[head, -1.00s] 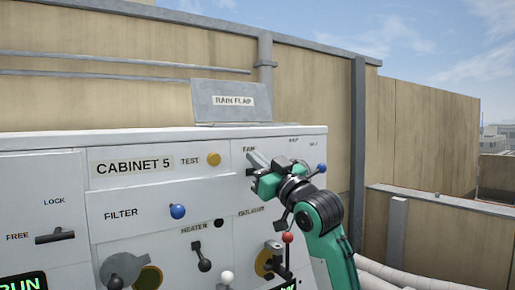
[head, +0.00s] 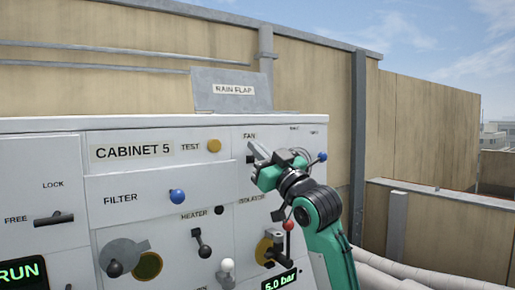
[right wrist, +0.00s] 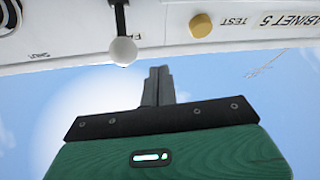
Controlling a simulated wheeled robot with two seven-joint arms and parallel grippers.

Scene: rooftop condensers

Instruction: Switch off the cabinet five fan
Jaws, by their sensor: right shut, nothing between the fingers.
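The cabinet 5 panel (head: 225,180) is light grey, with a FAN label (head: 249,135) at its upper right. A dark control part (head: 250,159) shows below that label, mostly hidden behind my right gripper (head: 258,150). In the right wrist view, a dark lever with a white ball end (right wrist: 123,50) stands out near a partly hidden label. My right gripper (right wrist: 160,72) is shut and empty, its fingertips beside the white ball, to its right in that view. I cannot tell whether they touch. My left gripper is out of view.
A yellow TEST knob (head: 214,146), a blue FILTER knob (head: 177,196), a black heater lever (head: 201,245) and a red-ended lever (head: 288,225) crowd the panel. A blue ball (head: 322,156) is right of my gripper. The rain flap (head: 232,92) stands on top.

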